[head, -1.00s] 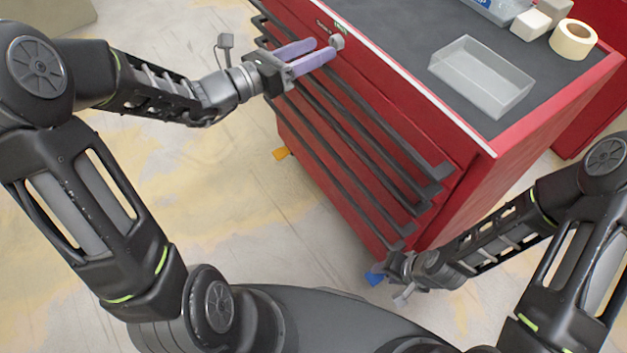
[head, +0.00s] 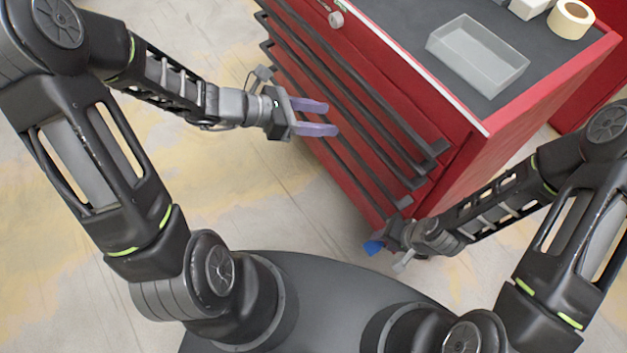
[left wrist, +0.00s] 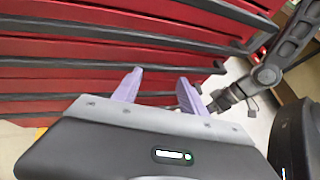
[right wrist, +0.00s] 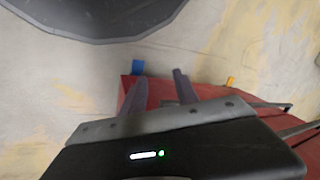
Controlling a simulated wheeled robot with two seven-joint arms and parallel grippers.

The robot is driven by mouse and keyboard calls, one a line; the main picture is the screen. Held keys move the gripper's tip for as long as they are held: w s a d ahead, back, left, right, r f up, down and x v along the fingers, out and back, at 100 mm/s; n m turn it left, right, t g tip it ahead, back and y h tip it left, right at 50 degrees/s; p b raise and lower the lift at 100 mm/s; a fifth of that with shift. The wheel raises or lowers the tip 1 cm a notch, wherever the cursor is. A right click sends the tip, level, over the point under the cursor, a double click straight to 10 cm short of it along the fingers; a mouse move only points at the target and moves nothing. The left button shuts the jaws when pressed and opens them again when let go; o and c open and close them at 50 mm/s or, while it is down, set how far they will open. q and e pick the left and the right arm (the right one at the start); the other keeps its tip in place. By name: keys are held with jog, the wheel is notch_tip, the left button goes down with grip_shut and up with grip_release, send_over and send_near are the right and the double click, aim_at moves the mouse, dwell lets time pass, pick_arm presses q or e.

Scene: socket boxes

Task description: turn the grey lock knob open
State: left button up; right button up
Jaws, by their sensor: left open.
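The grey lock knob (head: 336,19) is on the upper front of the red tool cabinet (head: 455,190), near its top edge. I cannot tell its turn angle clearly. My left gripper (head: 333,117) is open and empty, with its purple fingers apart in front of the black drawer handles, below the knob and clear of it. In the left wrist view its fingers (left wrist: 159,76) point at the drawer fronts; the knob is out of that view. My right gripper (right wrist: 159,75) is open and empty, low by the cabinet's near lower corner; its fingers are hidden in the head view.
Long black drawer handles (head: 350,100) stick out from the cabinet front. A clear tray (head: 478,58) and a tape roll (head: 571,19) stand on the dark top. A blue piece (head: 374,247) shows at the cabinet's foot. Floor left of the cabinet is free.

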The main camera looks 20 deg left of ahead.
pick_arm(q)
jog(key=s+d+f+m+g+y+p, duration=0.1)
jog(key=s+f+m+g+y+p, duration=0.2)
jog(key=s+f+m+g, duration=0.2)
jog(key=s+f+m, duration=0.3)
jog(key=s+f, duration=0.2)
jog(key=s, duration=0.1)
jog(key=shift+d+g+y, duration=0.3)
jog(key=shift+d+g, duration=0.05)
jog(key=shift+g, duration=0.05)
pick_arm(e)
notch_tip(320, 180, up, 4)
jog(key=shift+f, duration=0.1)
pick_arm(q)
jog(key=s+a+f+m+y+p, duration=0.15)
jog(key=a+f+m+y, duration=0.3)
jog(key=m, duration=0.45)
jog(key=s+d+f+m+h+p, duration=0.1)
jog(key=s+d+m+p, duration=0.3)
jog(key=d, duration=0.4)
jog(key=shift+s+m, duration=0.5)
jog(key=shift+m, duration=0.7)
pick_arm(e)
jog(key=s+a+r+g, duration=0.1)
jog(key=s+r, duration=0.2)
jog(key=r, duration=0.2)
jog(key=shift+s+a+r+n, duration=0.15)
jog(key=shift+s+a+n, duration=0.15)
jog(key=shift+a, duration=0.1)
